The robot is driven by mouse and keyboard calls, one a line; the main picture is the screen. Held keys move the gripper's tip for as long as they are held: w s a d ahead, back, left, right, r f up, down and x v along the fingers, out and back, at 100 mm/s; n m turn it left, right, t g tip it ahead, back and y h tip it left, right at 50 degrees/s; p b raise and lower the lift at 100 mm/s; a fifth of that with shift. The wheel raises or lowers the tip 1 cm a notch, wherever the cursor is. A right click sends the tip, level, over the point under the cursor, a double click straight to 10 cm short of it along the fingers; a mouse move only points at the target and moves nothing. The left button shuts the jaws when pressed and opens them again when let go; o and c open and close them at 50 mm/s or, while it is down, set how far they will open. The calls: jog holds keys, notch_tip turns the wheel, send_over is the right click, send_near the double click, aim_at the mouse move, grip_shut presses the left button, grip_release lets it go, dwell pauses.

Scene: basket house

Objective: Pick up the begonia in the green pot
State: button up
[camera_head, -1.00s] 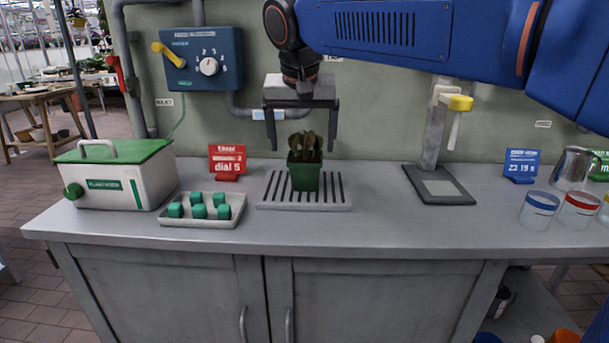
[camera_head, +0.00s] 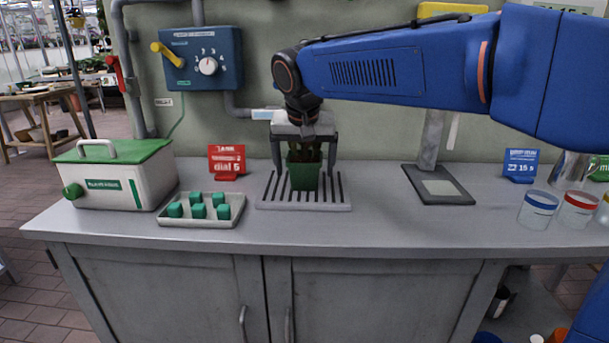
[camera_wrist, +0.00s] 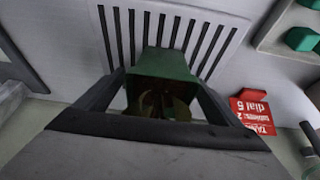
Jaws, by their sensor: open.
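The begonia (camera_head: 304,152) stands upright in its green pot (camera_head: 304,176) on a slotted grey drain tray (camera_head: 330,206) on the bench. My gripper (camera_head: 304,174) is open, pointing down over the plant, with one finger on each side of the pot. The gripper's palm hides the plant's top in the head view. In the wrist view the green pot (camera_wrist: 165,63) and the brownish leaves (camera_wrist: 157,104) show between the fingers. I cannot tell whether either finger touches the pot.
A red "dial" sign (camera_head: 227,160) stands just left of the drain tray. Farther left are a tray of green blocks (camera_head: 233,219) and a green-lidded box (camera_head: 120,178). A stand with a dark base (camera_head: 438,185) is to the right. The bench between is clear.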

jog(key=c, duration=1.4)
jog(key=shift+o, duration=0.2)
